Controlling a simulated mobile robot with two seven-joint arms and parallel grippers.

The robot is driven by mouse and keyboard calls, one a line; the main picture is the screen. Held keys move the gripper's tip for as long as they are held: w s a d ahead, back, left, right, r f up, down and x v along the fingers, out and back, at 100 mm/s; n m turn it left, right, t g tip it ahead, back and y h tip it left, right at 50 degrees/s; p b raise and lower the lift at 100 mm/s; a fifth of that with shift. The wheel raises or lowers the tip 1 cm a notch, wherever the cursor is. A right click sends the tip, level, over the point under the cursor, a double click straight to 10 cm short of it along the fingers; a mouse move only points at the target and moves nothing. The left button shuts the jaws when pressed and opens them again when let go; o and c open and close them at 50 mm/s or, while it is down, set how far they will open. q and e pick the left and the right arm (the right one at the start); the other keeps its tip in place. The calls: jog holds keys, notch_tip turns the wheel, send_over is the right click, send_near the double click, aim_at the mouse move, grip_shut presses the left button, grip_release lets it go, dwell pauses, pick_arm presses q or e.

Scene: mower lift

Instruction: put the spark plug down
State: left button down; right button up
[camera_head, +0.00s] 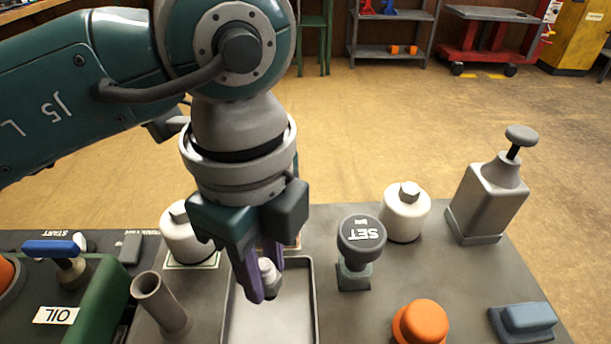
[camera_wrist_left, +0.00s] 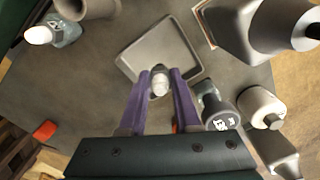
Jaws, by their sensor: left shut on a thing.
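The spark plug (camera_head: 268,268), small with a white and grey body, is held between the purple fingers of my left gripper (camera_head: 262,284). In the left wrist view the spark plug (camera_wrist_left: 159,84) sits between the fingertips (camera_wrist_left: 160,82). My left gripper is shut on it. A shallow grey square tray (camera_head: 312,300) lies on the bench below the gripper. It also shows in the left wrist view (camera_wrist_left: 140,48), with the fingertips over its near part. I cannot tell whether the plug touches the tray. My right gripper is not in view.
A grey tube (camera_head: 160,304) and a green housing labelled OIL (camera_head: 105,300) stand left of the tray. Right of it are a dark knob marked SET (camera_head: 361,234), a white canister (camera_head: 404,214), an orange knob (camera_head: 421,323) and a tall grey pump bottle (camera_head: 488,196).

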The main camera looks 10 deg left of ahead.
aim_at(266, 287)
pick_arm(q)
jog(key=shift+f, duration=1.7)
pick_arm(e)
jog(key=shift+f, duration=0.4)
pick_arm(q)
jog(key=shift+b, duration=0.3)
jog(key=shift+f, duration=0.15)
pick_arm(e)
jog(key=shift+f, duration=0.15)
pick_arm(q)
jog(key=c, duration=0.6)
grip_release()
notch_tip(266, 287, up, 12)
jog(key=shift+r+p, duration=0.2)
jog(key=shift+p, duration=0.8)
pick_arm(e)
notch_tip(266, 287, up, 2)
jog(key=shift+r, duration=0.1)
